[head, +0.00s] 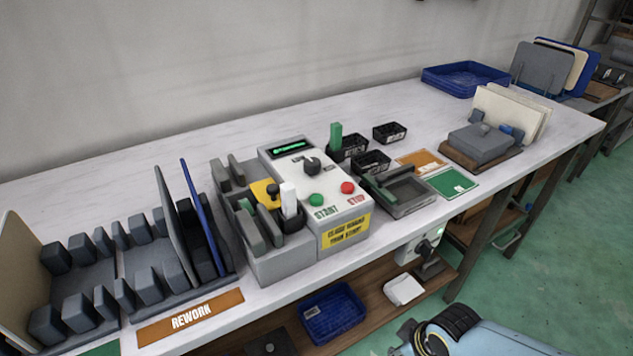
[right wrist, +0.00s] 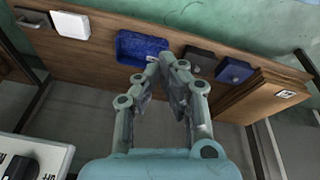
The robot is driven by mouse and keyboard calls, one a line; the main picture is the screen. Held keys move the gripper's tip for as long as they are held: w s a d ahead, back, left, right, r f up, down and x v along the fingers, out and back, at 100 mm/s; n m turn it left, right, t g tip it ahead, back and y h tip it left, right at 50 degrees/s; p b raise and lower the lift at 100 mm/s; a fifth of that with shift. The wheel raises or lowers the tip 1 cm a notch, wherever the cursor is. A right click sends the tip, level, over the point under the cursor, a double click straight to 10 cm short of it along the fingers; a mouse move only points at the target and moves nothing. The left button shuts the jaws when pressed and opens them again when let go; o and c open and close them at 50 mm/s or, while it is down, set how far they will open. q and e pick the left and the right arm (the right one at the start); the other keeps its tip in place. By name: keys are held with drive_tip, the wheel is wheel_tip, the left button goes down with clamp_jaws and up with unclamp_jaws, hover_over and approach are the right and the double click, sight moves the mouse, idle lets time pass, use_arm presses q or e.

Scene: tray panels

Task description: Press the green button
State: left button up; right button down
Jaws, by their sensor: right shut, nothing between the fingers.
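The green button (head: 317,200) is on the sloped top of a light grey control box (head: 345,212), above the word START. A red button (head: 347,187) sits to its right, and a black knob (head: 312,165) is above them. Nothing covers the green button. My right gripper (right wrist: 172,65) is shut and empty in the right wrist view, over the wooden lower shelf and apart from the control box. My left gripper is in neither view.
A grey fixture (head: 285,262) adjoins the box at left, with a yellow guard and a white block. A grey tray (head: 405,207) lies at right. Dark upright panels stand in a rack at left. A blue bin (head: 333,330) is on the lower shelf, also in the wrist view (right wrist: 130,50).

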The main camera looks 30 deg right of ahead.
drive_tip(key=w+a+r+n+t+p, duration=0.1)
drive_tip(key=w+r, duration=0.3)
drive_tip(key=r, duration=0.2)
drive_tip(key=w+a+r+n+p, duration=0.1)
drive_tip(key=w+r+p, duration=0.15)
drive_tip(key=r, duration=0.35)
wheel_tip(320, 180, up, 31)
drive_tip(key=n+t+y+p, duration=0.3)
drive_tip(key=n+y+p, duration=0.25)
drive_tip(key=n, duration=0.65)
hover_over(315, 200)
use_arm(q)
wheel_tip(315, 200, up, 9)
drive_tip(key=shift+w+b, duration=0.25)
drive_tip(key=shift+b, duration=0.2)
use_arm(e)
drive_tip(key=shift+f, duration=0.15)
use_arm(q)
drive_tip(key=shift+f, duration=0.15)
use_arm(e)
drive_tip(key=shift+f, duration=0.1)
use_arm(q)
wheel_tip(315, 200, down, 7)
drive_tip(key=b, duration=0.7)
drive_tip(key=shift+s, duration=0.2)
use_arm(e)
wheel_tip(315, 200, down, 9)
drive_tip(key=shift+r, duration=0.15)
